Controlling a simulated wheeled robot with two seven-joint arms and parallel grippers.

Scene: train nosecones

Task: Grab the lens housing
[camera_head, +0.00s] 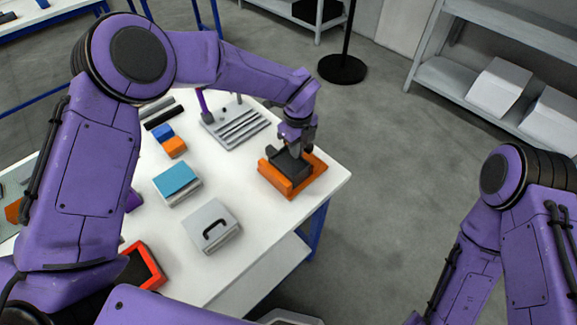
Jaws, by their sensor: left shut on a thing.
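My left gripper (297,146) points down at the far right end of the white table. It is shut on a dark grey block-like part (288,164), which looks like the lens housing. The dark part sits in or just over an orange holder (272,179); I cannot tell whether it touches the holder. The fingertips are small and partly hidden against the dark part. My right arm comes in at the lower right, and its gripper is out of view.
The white table (262,238) also holds a grey ribbed tray (240,127), blue and orange blocks (174,147), a blue-topped box (177,181), a grey case with a black handle (211,226) and a red-edged tray (152,262). Shelves (448,82) with white boxes stand right, beyond open floor.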

